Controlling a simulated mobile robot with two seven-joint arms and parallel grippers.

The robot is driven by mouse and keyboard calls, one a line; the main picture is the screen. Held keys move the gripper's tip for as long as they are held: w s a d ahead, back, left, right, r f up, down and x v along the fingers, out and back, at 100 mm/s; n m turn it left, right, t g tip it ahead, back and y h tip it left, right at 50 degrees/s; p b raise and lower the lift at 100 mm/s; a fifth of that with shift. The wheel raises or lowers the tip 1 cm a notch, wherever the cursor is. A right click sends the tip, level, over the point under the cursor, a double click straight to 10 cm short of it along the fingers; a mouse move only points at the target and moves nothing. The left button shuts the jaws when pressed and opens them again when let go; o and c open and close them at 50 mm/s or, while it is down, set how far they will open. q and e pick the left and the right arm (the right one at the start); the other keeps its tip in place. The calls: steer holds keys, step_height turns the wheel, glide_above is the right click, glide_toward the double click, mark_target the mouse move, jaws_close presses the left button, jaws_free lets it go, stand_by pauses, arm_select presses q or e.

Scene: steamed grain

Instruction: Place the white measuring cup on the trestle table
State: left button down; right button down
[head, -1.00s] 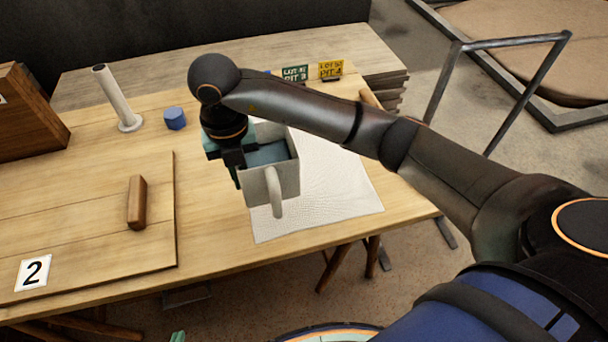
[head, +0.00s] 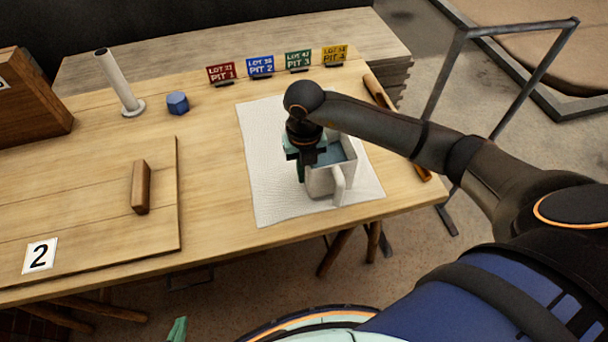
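The white measuring cup (head: 322,184) is square, open at the top, with a bluish inside and a handle facing me. It is over the white cloth on the trestle table (head: 215,190). I cannot tell whether its base touches the cloth. My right gripper (head: 303,168) is at the cup's left wall and is shut on it; the arm hides part of the cup's far side. Only a teal tip of my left gripper (head: 177,330) shows at the bottom edge, away from the table, so its opening cannot be seen.
The white cloth (head: 270,195) lies under the cup. Several coloured pit signs (head: 260,66) stand behind it. A blue block (head: 177,103), a white upright tube (head: 122,85) and a board with a wooden block (head: 141,187) are to the left. A wooden rod (head: 374,90) lies at the right edge.

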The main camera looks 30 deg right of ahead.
arm_select(q)
steer(key=shift+w+r, duration=0.1)
steer(key=shift+w, duration=0.05)
arm_select(e)
steer(key=shift+f, duration=0.75)
steer(key=shift+f, duration=0.1)
